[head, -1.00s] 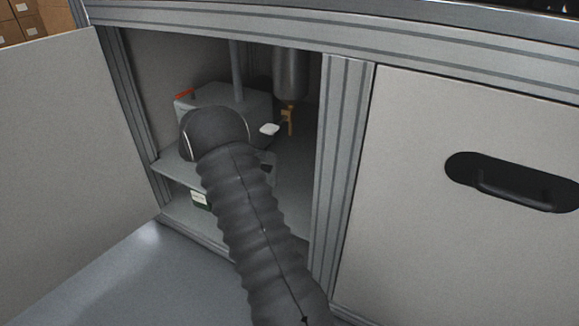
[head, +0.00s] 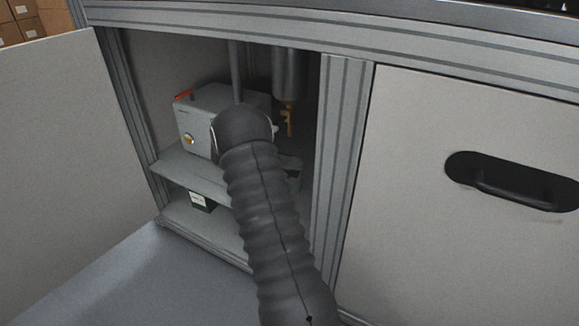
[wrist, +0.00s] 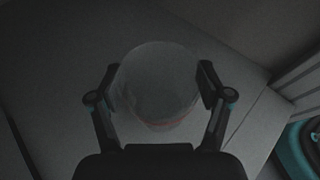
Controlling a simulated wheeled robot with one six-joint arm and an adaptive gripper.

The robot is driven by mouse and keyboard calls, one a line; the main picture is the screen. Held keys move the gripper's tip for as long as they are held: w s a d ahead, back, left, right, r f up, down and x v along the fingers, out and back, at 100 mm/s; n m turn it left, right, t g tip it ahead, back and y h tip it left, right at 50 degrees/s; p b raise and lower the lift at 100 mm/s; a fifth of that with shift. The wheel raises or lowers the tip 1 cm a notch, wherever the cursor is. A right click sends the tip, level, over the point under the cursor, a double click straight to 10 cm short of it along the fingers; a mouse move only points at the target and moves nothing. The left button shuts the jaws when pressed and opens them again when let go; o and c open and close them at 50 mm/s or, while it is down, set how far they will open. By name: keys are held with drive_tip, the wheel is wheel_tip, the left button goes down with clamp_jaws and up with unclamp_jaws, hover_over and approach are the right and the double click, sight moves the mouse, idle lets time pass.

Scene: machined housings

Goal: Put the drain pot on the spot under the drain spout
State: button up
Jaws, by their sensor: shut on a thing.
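The drain pot (wrist: 156,82) is a pale, see-through round vessel in the wrist view, with a faint reddish line low on it. My gripper (wrist: 158,86) is shut on it, one finger on each side. In the head view my arm hides the pot and the fingers. The drain spout (head: 289,121) is a brass fitting under a dark grey cylinder (head: 290,75) inside the open cabinet. I cannot make out the spot under the spout; my arm covers part of that area.
A small dark labelled item (head: 200,200) is below the shelf. The frame post (head: 340,170) bounds the opening on the right; the open door (head: 70,140) is at left.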

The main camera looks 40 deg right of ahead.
drive_tip(key=shift+f, duration=0.1)
drive_tip(key=o, duration=1.6)
drive_tip(key=shift+o, duration=0.2)
